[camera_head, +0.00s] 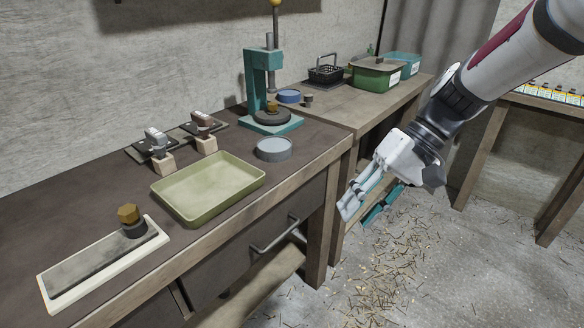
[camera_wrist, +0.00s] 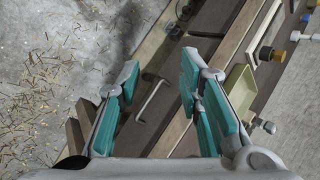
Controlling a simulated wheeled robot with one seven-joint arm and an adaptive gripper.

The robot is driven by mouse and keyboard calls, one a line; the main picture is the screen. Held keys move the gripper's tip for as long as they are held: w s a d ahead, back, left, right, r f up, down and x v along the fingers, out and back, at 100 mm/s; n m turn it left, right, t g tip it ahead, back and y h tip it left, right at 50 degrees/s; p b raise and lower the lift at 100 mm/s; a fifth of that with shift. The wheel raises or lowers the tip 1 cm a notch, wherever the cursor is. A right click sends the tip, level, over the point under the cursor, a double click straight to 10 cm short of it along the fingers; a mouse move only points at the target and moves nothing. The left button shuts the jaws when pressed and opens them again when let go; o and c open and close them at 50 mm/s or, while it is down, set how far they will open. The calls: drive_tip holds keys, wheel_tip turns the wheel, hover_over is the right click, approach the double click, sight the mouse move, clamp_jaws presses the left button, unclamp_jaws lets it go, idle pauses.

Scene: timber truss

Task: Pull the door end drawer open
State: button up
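The drawer (camera_head: 222,268) is a dark front under the workbench top, at the end nearer the doorway side, and looks shut. Its grey bar handle (camera_head: 280,240) sticks out from the front. In the wrist view the handle (camera_wrist: 152,98) shows between the two fingers, farther off than the fingertips. My gripper (camera_head: 364,208) is in the air right of the bench leg, fingers pointing down and left, with teal pads. It is open and empty, apart from the handle; the wrist view also shows the spread fingers (camera_wrist: 158,78).
On the bench (camera_head: 90,190) are a green tray (camera_head: 208,188), a sharpening stone in a white holder (camera_head: 100,265), a grey round tin (camera_head: 274,149) and a teal press (camera_head: 260,85). A bench leg (camera_head: 322,230) stands between handle and gripper. The floor (camera_head: 400,280), strewn with shavings, is open.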

drive_tip(key=w+a+f+g+y+b, duration=0.15)
drive_tip(key=w+f+y+b, duration=0.35)
drive_tip(key=w+f, duration=0.7)
drive_tip(key=m+t+y+b, duration=0.1)
drive_tip(key=t+y+b, duration=0.1)
drive_tip(key=y+b, duration=0.2)
approach(280, 236)
drive_tip(key=x, duration=0.3)
drive_tip(key=b+x, duration=0.1)
drive_tip(key=x, duration=0.6)
drive_tip(key=shift+f+b, duration=0.3)
drive_tip(key=shift+f, duration=0.1)
drive_tip(key=shift+c, duration=0.5)
clamp_jaws()
